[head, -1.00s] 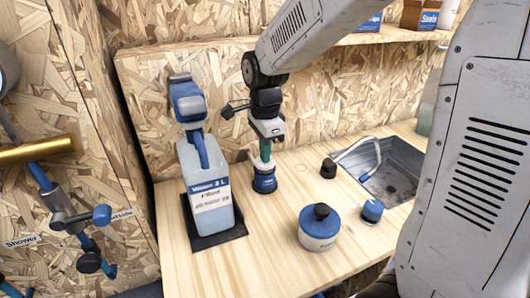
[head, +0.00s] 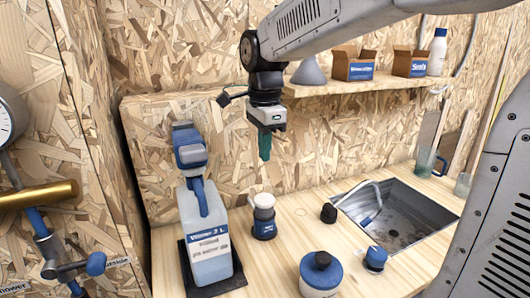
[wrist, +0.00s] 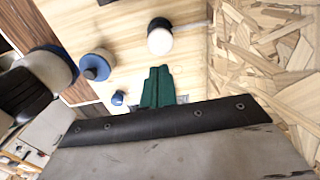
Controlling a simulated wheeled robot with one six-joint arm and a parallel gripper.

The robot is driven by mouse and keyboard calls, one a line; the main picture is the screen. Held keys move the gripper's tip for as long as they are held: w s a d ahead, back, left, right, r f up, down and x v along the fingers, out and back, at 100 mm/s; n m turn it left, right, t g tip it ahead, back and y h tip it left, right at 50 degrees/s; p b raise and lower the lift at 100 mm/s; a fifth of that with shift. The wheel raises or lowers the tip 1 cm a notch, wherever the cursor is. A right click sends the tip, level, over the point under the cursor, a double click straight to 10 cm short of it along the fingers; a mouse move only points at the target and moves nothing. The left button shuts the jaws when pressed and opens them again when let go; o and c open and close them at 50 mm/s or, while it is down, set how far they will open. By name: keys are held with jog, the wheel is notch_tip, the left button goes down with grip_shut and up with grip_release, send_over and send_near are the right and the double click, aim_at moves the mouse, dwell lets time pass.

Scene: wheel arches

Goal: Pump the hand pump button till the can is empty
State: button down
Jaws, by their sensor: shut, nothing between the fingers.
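The pump button (head: 264,201) is a white cap on a round blue base, standing on the wooden counter; a white cap on a dark base also shows in the wrist view (wrist: 160,41). The can (head: 206,235) is a translucent white jug with a blue-and-white label, upright on a dark mat. A blue and grey head (head: 189,147) sits above it. I cannot tell the liquid level inside. My gripper (head: 265,158) has green fingers, shut and empty, pointing down above the pump button with a clear gap. The fingers also show in the wrist view (wrist: 158,70).
A sink (head: 400,215) with a white hose faucet (head: 358,195) lies to the right. A blue-lidded pot (head: 321,273) and a small blue cap (head: 375,259) stand in front. A shelf (head: 355,84) with boxes hangs behind. A brass cylinder (head: 38,195) is at the left.

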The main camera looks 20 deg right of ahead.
aim_at(265, 199)
jog(key=shift+f, duration=4.95)
jog(key=shift+f, duration=0.1)
jog(key=shift+r, duration=0.4)
jog(key=shift+f, duration=0.3)
jog(key=shift+r, duration=0.3)
